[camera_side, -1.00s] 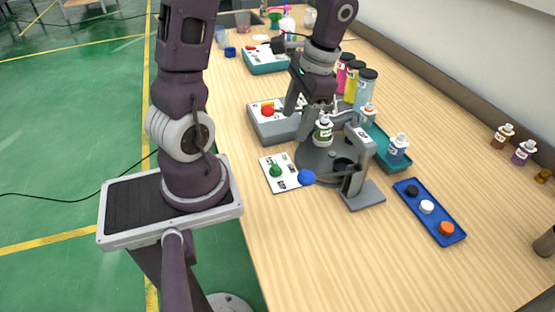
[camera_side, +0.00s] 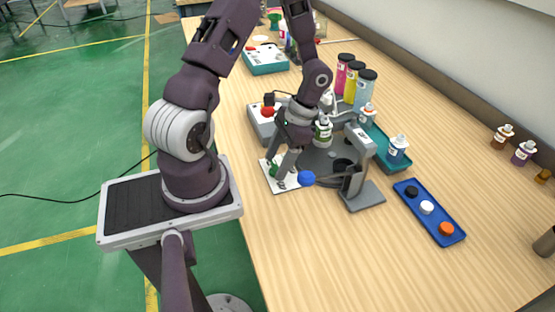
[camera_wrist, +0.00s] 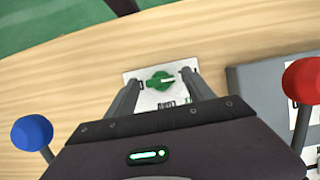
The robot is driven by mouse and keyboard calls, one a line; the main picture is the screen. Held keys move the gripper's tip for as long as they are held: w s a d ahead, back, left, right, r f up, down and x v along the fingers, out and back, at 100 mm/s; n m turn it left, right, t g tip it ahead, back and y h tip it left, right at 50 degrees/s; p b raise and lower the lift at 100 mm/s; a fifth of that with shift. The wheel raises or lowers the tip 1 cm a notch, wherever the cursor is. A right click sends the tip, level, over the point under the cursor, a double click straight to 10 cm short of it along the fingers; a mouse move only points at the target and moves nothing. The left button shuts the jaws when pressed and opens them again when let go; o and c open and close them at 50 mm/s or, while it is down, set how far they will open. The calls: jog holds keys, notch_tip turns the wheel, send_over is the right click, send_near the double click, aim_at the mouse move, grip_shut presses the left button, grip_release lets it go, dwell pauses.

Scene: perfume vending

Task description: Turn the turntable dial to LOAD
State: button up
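The green dial (camera_wrist: 160,80) sits on a white labelled plate (camera_wrist: 134,76) on the table. In the wrist view its white pointer mark points right; the printed labels are too small or cut off to read. My gripper (camera_wrist: 160,77) is open, with one finger to each side of the dial, and no contact is visible. In the side view my gripper (camera_side: 286,170) is low over the plate (camera_side: 283,186), and the fingers partly hide the dial.
A blue ball knob (camera_side: 306,178) is close to the plate's right edge. A blue tray (camera_side: 441,230) with coloured caps and a teal tray (camera_side: 394,165) with bottles stand to the right. The front table is clear.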

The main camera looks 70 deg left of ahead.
grip_shut()
jog(key=m+y, duration=0.1)
jog(key=m, duration=0.4)
jog(key=shift+d+y, duration=0.15)
jog(key=shift+y, duration=0.25)
jog(key=m+t+y, duration=0.1)
jog(key=m, duration=0.3)
jog(key=shift+d+m, duration=0.1)
jog(key=shift+m, duration=0.2)
jog(key=m+t, duration=0.1)
jog(key=m, duration=0.1)
jog(key=m+y, duration=0.1)
jog(key=m, duration=0.1)
jog(key=shift+s+t, duration=0.2)
jog(key=shift+t, duration=0.2)
jog(key=shift+s+d+m+t+y, duration=0.1)
jog(key=shift+m+t+y, duration=0.4)
jog(key=shift+m, duration=1.5)
jog(key=shift+t, duration=0.3)
